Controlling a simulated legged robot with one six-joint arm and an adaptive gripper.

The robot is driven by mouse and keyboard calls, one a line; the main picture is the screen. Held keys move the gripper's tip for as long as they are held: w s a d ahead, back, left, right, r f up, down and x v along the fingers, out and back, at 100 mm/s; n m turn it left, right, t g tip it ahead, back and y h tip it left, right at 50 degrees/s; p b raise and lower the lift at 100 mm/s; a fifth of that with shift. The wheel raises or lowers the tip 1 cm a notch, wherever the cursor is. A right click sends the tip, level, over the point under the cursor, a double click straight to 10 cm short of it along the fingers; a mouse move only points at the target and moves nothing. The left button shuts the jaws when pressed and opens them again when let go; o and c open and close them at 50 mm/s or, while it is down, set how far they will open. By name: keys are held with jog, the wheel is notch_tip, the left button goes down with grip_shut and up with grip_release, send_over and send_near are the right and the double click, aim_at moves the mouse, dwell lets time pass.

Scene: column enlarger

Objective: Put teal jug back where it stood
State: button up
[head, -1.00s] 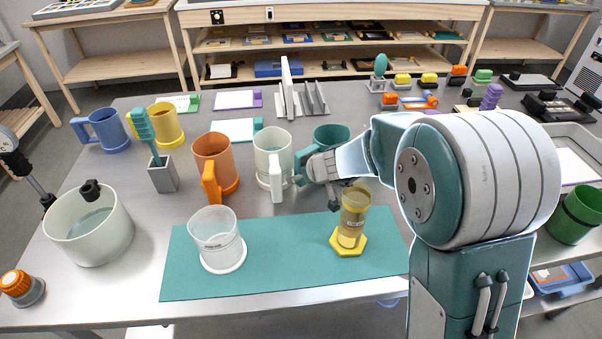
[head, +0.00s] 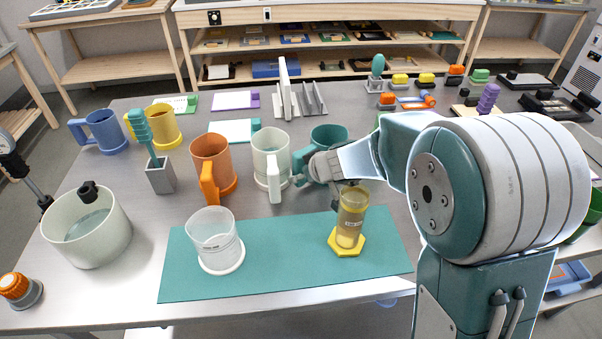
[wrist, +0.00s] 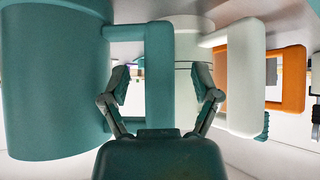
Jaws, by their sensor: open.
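The teal jug (head: 329,138) stands upright on the grey table, right of the white jug (head: 270,155). Its handle faces the front, toward my gripper. My gripper (head: 322,168) is at the jug's near side and hides part of it. The fingers are open and not pressed on the bar. Whether the bar lies fully between the fingertips in depth, I cannot tell.
An orange jug (head: 212,165) stands left of the white jug. An amber cylinder on a yellow foot (head: 346,243) stands close in front of my gripper on the teal mat (head: 285,265). A clear beaker (head: 215,240) is on the mat's left. The mat's middle is bare.

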jog(key=shift+v, duration=2.95)
jog(key=v, duration=0.7)
jog(key=shift+s+d+r, duration=0.2)
jog(key=shift+s+r, duration=0.05)
